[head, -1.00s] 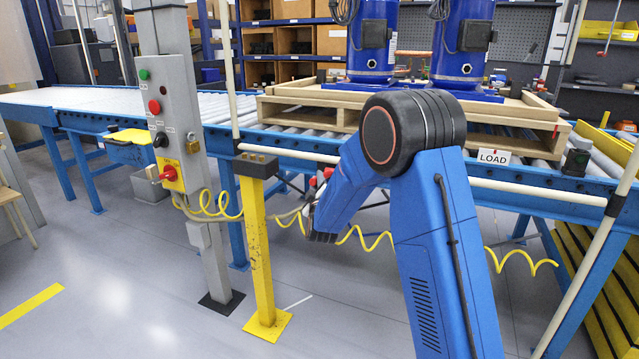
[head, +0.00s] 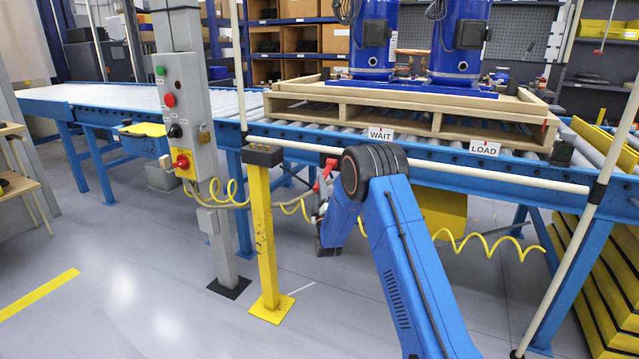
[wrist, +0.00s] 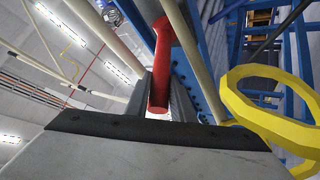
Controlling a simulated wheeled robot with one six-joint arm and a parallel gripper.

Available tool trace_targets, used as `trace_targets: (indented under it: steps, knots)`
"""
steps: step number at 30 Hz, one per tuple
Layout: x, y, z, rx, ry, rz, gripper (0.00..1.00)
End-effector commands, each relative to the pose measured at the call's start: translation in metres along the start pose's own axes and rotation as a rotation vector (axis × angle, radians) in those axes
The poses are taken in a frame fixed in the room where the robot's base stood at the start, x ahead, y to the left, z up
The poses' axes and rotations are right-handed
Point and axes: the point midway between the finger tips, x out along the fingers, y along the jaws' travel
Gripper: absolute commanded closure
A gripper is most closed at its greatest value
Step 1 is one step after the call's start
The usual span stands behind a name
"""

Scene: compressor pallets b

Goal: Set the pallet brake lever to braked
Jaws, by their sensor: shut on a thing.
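The brake lever (head: 327,170) has a red handle and shows small in the head view, in front of the blue conveyor frame, just left of my arm's elbow. In the wrist view the red handle (wrist: 161,65) runs upward from the jaws, with a bend near its top. My gripper (head: 321,190) is low beside the conveyor rail, partly hidden by my arm. In the wrist view my gripper (wrist: 158,112) is shut on the red handle. The wooden pallet (head: 400,117) with two blue compressors stands on the rollers. I cannot read any brake marking on the lever.
A grey control post (head: 187,110) with buttons and a yellow post (head: 262,230) stand left of my gripper. A coiled yellow hose (head: 470,240) hangs behind my arm. A white rail (head: 450,172) runs along the conveyor.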

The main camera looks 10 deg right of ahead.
Motion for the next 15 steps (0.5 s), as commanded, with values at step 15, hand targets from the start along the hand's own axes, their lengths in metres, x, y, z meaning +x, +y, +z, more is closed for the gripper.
trace_targets:
  steps: [15]
  knots:
    - [-0.005, -0.016, 0.008, -0.057, 0.071, 0.085, 1.0]
